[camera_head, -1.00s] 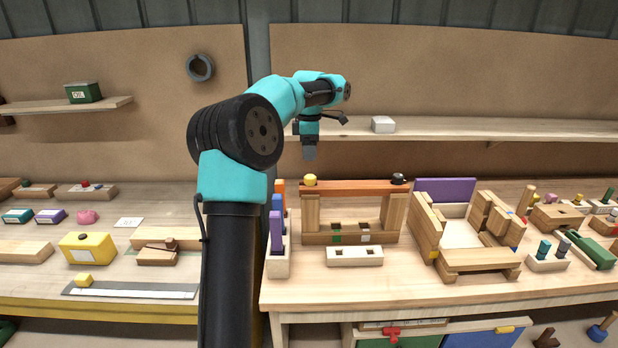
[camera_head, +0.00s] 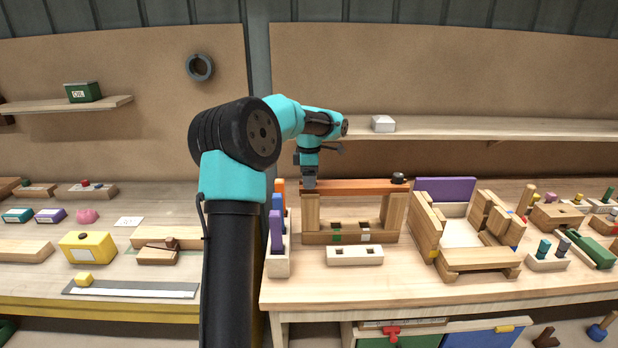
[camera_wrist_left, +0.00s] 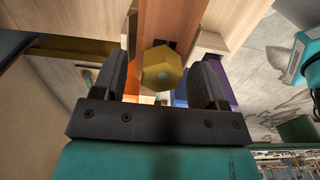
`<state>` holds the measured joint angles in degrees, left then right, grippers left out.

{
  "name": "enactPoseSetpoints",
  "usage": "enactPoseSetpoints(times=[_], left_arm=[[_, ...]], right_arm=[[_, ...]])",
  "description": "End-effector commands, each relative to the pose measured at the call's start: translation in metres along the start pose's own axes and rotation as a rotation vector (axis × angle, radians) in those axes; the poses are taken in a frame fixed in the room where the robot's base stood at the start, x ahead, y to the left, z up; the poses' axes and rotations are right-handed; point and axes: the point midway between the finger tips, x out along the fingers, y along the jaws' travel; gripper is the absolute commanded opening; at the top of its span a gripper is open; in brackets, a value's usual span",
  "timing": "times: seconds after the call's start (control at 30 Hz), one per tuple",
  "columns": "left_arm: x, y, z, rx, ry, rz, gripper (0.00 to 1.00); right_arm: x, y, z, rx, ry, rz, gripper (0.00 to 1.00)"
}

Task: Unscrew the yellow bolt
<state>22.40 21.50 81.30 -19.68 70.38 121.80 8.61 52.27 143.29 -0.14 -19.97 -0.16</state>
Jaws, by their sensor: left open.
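The yellow bolt (camera_wrist_left: 162,68) shows its faceted head in the left wrist view, against the orange-brown bar (camera_wrist_left: 165,22). My left gripper (camera_wrist_left: 167,78) is open, with one finger on each side of the bolt head. Small gaps seem to remain between the fingers and the head. In the head view my left gripper (camera_head: 309,182) points down at the left end of the bar (camera_head: 355,187) and hides the bolt. The bar lies across two wooden uprights. A black bolt (camera_head: 398,178) sits at its right end. My right gripper is not in view.
A white holder (camera_head: 278,264) with orange, blue and purple pegs stands close to the left upright. A pale block with holes (camera_head: 354,255) lies in front. A wooden box-like assembly (camera_head: 462,235) with a purple panel stands to the right. The shelf (camera_head: 450,129) runs behind.

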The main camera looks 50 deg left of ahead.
Motion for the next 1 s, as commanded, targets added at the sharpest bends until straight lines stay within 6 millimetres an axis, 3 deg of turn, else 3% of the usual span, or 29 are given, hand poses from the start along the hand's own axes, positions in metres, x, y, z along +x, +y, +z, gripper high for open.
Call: enactPoseSetpoints(times=[0.07,0.63,0.83,1.0], left_arm=[[-0.0002,0.0000,0.0000,0.000,0.000,0.000,0.63],[-0.0004,-0.0001,0.0000,0.000,0.000,0.000,0.09],[-0.0007,-0.0002,0.0000,-0.041,0.000,0.000,0.07],[-0.0017,-0.0007,0.0002,-0.189,0.000,0.000,0.07]], right_arm=[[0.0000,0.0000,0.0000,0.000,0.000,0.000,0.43],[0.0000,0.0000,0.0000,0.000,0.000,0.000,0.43],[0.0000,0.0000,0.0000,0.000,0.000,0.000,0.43],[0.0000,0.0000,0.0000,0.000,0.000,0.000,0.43]])
